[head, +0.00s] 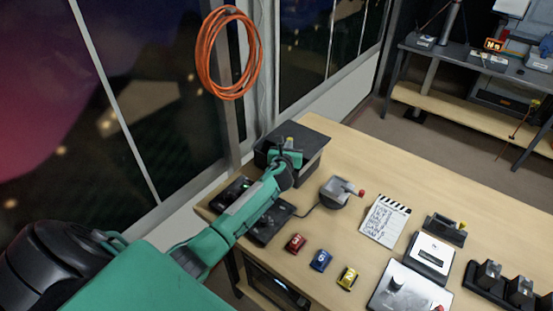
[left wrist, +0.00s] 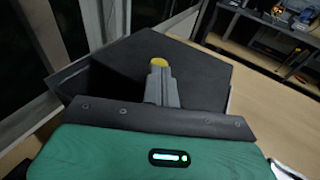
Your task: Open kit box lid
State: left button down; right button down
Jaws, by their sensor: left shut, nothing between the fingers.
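The kit box is a dark box (head: 314,143) at the far left corner of the table, below the window. Its dark flat top also shows in the left wrist view (left wrist: 205,75). My left gripper (head: 289,141) is over the box, its fingers shut and empty. In the left wrist view the grey fingers with a yellow tip (left wrist: 159,63) lie in front of the box top. Whether they touch it, I cannot tell. My right gripper is not in view.
A grey device with a red knob (head: 338,192), a clapperboard (head: 385,220) and red (head: 296,243), blue (head: 320,260) and yellow (head: 348,278) numbered blocks sit on the table. Black panels (head: 268,225) lie under my forearm. An orange cable coil (head: 228,52) hangs above. The table's far middle is clear.

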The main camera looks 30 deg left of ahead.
aim_at(297, 144)
pick_arm(q)
jog(key=w+b, duration=0.1)
jog(key=w, duration=0.3)
jog(key=shift+w+d+f, duration=0.1)
jog(key=shift+d, duration=0.05)
jog(key=shift+w+b, duration=0.3)
jog(key=shift+w, duration=0.4)
jog(key=shift+s, duration=0.1)
